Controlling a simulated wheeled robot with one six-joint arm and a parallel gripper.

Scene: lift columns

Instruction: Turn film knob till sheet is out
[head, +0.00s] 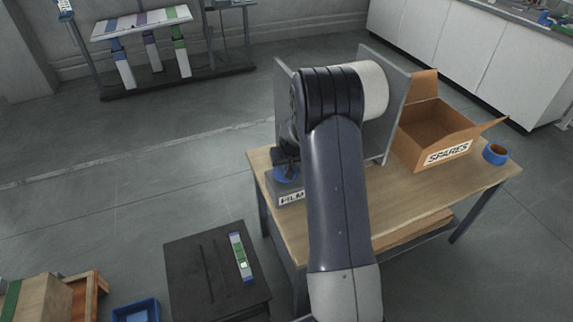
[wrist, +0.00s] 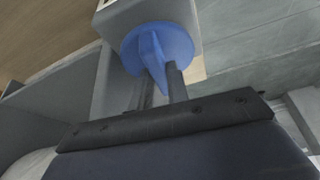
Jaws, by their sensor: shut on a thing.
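The blue film knob (wrist: 160,48) is a round disc with a raised grip bar, on the grey body of the film dispenser. In the wrist view my gripper (wrist: 162,82) has its two dark fingers on either side of the bar, shut on it. In the head view the knob (head: 286,176) shows partly beside my gripper (head: 285,160). The dispenser has grey side plates (head: 398,100), a white film roll (head: 373,88) and a "FILM" label (head: 291,198). My arm hides much of the dispenser's front, and I see no film sheet coming out.
The dispenser stands on a wooden table (head: 420,208). An open cardboard box marked "SPARES" (head: 438,135) and a blue tape roll (head: 495,153) are at its right. A dark low stand (head: 205,275) and a blue bin (head: 136,311) are at lower left.

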